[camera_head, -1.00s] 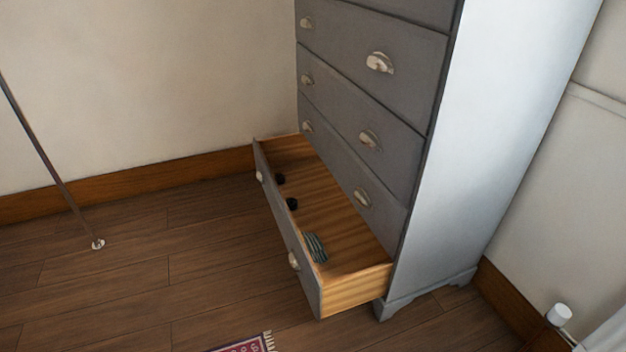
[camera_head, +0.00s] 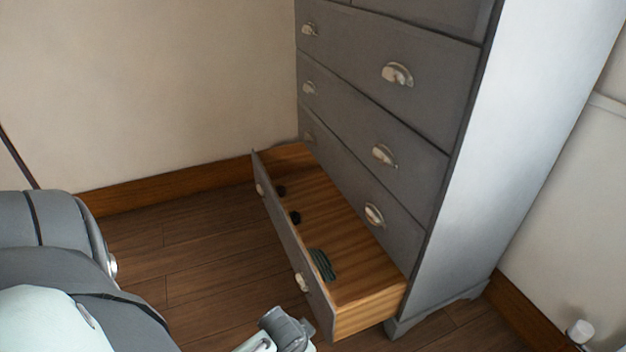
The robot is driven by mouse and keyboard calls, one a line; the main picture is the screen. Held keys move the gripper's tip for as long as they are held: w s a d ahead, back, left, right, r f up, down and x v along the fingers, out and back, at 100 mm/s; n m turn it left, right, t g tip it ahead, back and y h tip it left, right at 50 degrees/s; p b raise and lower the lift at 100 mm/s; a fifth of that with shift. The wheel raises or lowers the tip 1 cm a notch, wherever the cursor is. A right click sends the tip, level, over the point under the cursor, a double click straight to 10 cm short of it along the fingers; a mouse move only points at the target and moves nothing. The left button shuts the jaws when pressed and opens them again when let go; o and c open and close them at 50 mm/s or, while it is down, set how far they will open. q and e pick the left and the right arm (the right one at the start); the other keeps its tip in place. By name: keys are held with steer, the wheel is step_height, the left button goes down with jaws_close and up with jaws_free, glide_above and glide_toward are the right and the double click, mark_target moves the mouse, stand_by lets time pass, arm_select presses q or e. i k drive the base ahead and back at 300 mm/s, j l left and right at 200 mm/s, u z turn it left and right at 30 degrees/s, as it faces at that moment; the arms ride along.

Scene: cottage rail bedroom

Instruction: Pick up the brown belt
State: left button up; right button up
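I cannot make out a brown belt in this view. The bottom drawer (camera_head: 372,304) of the grey dresser is pulled open. Two small dark items (camera_head: 295,217) lie along its front side, too small to identify. A dark green, ribbed or folded item (camera_head: 322,265) lies nearer the drawer's right end. Parts of my own arm fill the lower left and show at the bottom centre, beside the drawer front.
The grey dresser (camera_head: 385,130) stands against the wall, its upper drawers shut. Wooden floor (camera_head: 190,250) lies clear left of the open drawer. A small white cylindrical object (camera_head: 580,332) is at the lower right.

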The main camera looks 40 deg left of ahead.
mark_target(280, 190)
steer(key=j+z, duration=0.3)
steer(key=j, duration=0.25)
steer(key=k+j+z, duration=0.1)
steer(key=j+z, duration=0.2)
steer(key=j, duration=0.2)
steer(key=k+j+z, duration=0.1)
steer(key=j, duration=0.3)
steer(key=k+j+z, duration=0.15)
steer(key=j, duration=0.2)
steer(key=k+j+z, duration=0.1)
steer(key=j, duration=0.25)
steer(key=k+j, duration=0.1)
steer(key=j, duration=0.25)
steer(key=k+j, duration=0.15)
steer(key=j, duration=0.25)
steer(key=k+j+z, duration=0.1)
steer(key=j, duration=0.25)
